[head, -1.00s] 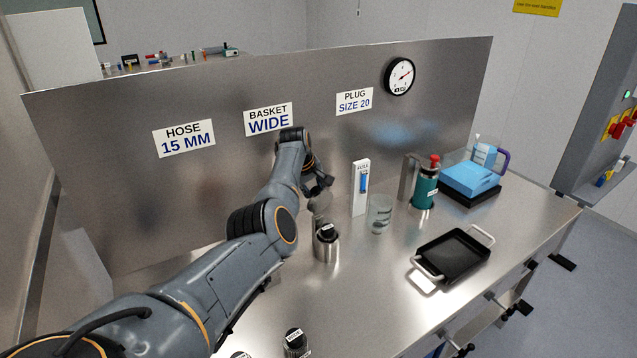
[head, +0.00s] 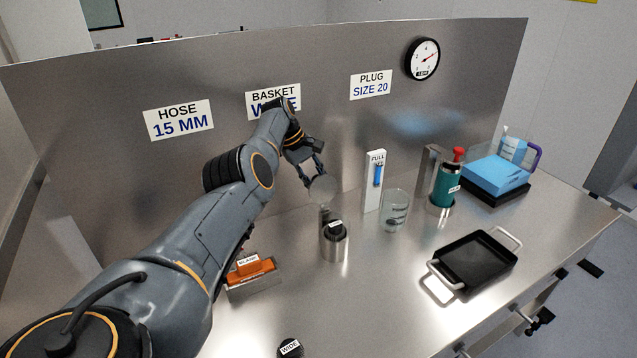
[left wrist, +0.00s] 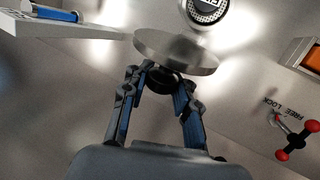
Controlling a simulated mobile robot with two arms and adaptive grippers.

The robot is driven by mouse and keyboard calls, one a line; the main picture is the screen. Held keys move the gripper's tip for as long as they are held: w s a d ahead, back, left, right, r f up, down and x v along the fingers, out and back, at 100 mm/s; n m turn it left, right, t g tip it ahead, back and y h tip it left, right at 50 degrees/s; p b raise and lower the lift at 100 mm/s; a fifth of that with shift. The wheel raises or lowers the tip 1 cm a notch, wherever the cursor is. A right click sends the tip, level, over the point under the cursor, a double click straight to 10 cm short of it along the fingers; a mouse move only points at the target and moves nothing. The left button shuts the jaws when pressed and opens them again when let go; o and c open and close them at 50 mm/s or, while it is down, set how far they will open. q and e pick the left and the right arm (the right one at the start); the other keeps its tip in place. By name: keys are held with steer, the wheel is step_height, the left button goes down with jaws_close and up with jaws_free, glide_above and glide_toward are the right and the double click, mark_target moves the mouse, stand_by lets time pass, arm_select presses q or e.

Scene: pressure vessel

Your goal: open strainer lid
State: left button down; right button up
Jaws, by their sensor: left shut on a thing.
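My left gripper (head: 308,174) is shut on the dark knob of a round metal lid (head: 322,188). In the head view the lid is held tilted in front of the steel panel, above the bench. The left wrist view also shows the lid (left wrist: 178,51), with its knob between the fingers (left wrist: 160,85) and nothing touching its rim that I can see. A metal cylinder with a black top (head: 334,242) stands below it. A dark part behind that cylinder is partly hidden, and I cannot make out the strainer body clearly. My right gripper is not in view.
A clear beaker (head: 394,211), a white gauge marked FULL (head: 374,180) and a teal bottle (head: 449,188) stand right of the lid. A black tray (head: 474,262) lies nearer. An orange block (head: 250,268) sits by my left arm. The front middle bench is mostly clear.

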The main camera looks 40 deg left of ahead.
arm_select(q)
steer(key=shift+a+r, duration=0.2)
steer(key=shift+r, duration=0.05)
steer(key=c, duration=1.4)
jaws_free()
steer(key=o, duration=0.4)
steer(key=shift+c, duration=0.2)
steer(key=shift+f, duration=0.1)
steer(key=v, duration=1.2)
steer(key=shift+s+d, duration=0.1)
